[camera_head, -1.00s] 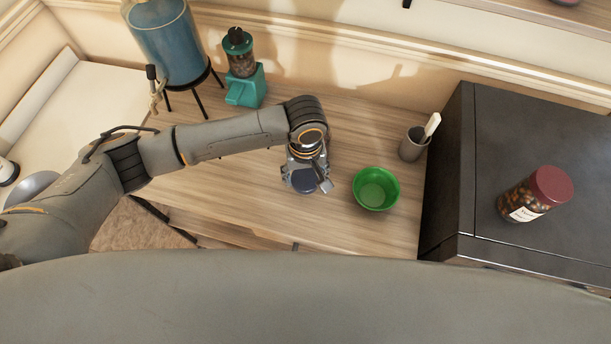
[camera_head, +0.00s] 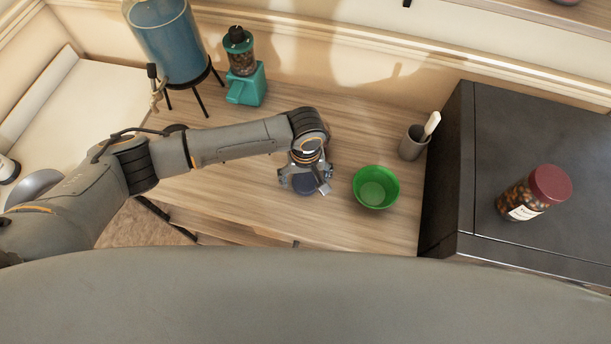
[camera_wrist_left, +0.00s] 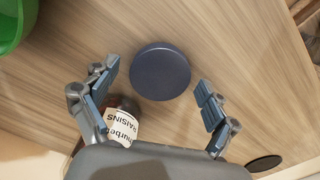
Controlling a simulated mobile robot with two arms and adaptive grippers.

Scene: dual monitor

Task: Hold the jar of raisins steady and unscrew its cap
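A dark blue round cap (camera_wrist_left: 160,71) lies between the spread fingers of my left gripper (camera_wrist_left: 157,95) in the left wrist view. Neither finger touches it. A jar labelled raisins (camera_wrist_left: 122,125) shows beside the cap, towards my palm, and is mostly hidden behind the gripper. I cannot tell whether the cap sits on this jar. In the head view, my left gripper (camera_head: 307,183) is open over the wooden table, with the blue cap (camera_head: 304,186) under it; the jar body is hidden there. My right gripper is not in view.
A green bowl (camera_head: 376,187) stands close right of the gripper, and a grey cup (camera_head: 412,143) behind it. A black cabinet (camera_head: 520,130) at the right carries a red-lidded jar (camera_head: 533,193). A teal grinder (camera_head: 245,84) and blue tank (camera_head: 167,45) stand back left.

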